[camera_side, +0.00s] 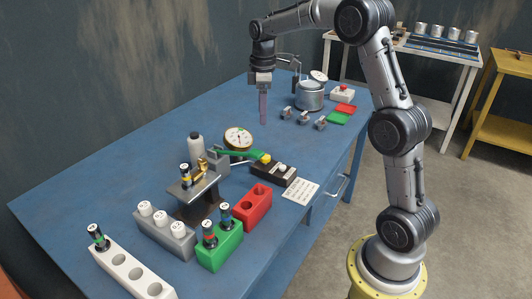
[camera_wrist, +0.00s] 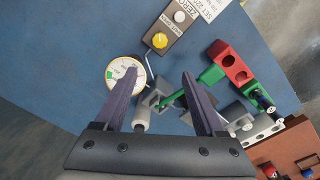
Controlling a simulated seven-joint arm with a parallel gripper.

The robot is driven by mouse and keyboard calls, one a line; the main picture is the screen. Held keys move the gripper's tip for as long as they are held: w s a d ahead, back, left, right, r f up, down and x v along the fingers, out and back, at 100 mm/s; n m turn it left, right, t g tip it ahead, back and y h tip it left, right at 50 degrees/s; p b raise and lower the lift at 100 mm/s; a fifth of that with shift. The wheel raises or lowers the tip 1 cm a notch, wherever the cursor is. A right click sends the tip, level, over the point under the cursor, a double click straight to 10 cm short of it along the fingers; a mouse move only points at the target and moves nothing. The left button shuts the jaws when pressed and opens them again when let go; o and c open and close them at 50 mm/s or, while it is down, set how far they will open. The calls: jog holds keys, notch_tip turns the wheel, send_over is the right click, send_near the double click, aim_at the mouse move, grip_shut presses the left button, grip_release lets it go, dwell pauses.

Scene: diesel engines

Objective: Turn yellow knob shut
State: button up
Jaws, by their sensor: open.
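The yellow knob (camera_side: 265,158) sits on the left end of a small black box (camera_side: 288,180) on the blue table. In the wrist view the yellow knob (camera_wrist: 160,40) shows beyond my fingertips, with a white knob (camera_wrist: 180,17) beside it on the box. My gripper (camera_side: 263,121) points down above the table, behind the box and well apart from the knob. In the wrist view my gripper (camera_wrist: 160,73) has its two fingers spread with nothing held between them. The knob's turn position is too small to tell.
A round dial gauge (camera_side: 238,138) and a green lever (camera_side: 238,153) stand close to the box. Red (camera_side: 259,193), green (camera_side: 225,255) and grey (camera_side: 178,240) holders stand in front. A metal pot (camera_side: 309,96) stands behind. The table's left part is clear.

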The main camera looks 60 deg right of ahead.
aim_at(265, 159)
jog(key=f, duration=1)
jog(key=d+f, duration=0.1)
jog(key=f, duration=0.4)
jog(key=shift+s+f, duration=0.25)
jog(key=shift+f, duration=0.05)
jog(key=shift+c, duration=0.2)
grip_shut()
